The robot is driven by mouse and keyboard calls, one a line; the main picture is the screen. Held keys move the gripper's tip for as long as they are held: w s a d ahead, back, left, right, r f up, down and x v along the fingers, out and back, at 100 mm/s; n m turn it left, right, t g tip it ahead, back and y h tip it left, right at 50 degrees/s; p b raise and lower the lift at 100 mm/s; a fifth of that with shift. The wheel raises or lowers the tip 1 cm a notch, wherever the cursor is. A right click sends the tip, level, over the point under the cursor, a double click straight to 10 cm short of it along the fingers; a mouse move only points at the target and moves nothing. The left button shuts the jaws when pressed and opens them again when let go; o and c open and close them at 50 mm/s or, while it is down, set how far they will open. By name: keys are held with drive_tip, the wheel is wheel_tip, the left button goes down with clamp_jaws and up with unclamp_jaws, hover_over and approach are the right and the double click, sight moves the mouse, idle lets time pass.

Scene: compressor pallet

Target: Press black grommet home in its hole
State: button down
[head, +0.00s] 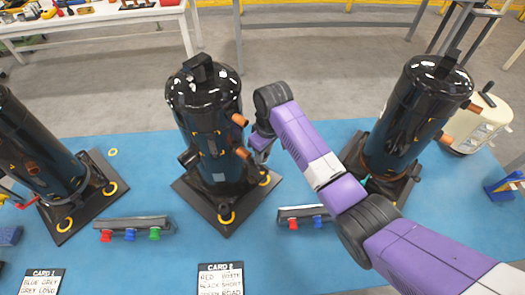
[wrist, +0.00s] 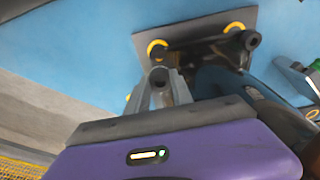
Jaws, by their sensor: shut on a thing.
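My gripper (head: 262,145) reaches in from the right beside the middle black compressor (head: 207,100). In the wrist view my gripper (wrist: 161,84) is shut on a small dark round piece with a hole, which looks like the black grommet (wrist: 158,76). It is held near the dark base plate (wrist: 190,33) of the compressor; I cannot tell whether it touches the plate. Yellow rings (wrist: 157,48) mark the plate's corners. In the head view, the base plate (head: 228,229) shows yellow rings at its front and right corners; the grommet is too small to make out there.
Other black compressors stand at left (head: 35,150) and right (head: 415,115) on the blue mat (head: 150,258). Trays of coloured parts (head: 133,229) lie between them. A cream machine (head: 480,122) stands at far right. Written cards (head: 220,278) lie in front.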

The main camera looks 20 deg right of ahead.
drive_tip(key=shift+f+b, duration=1.65)
drive_tip(key=shift+f, duration=1.25)
drive_tip(key=shift+p, duration=0.65)
drive_tip(key=shift+f+b, duration=0.85)
drive_tip(key=shift+f, duration=0.35)
drive_tip(key=c, duration=1)
unclamp_jaws()
drive_tip(key=shift+c, duration=0.2)
drive_tip(key=shift+r, duration=0.15)
drive_tip(key=r, duration=0.7)
drive_tip(key=shift+s+d+r, duration=0.1)
drive_tip(key=shift+s+d, duration=0.1)
drive_tip(key=shift+s, duration=0.15)
drive_tip(key=shift+r, duration=0.15)
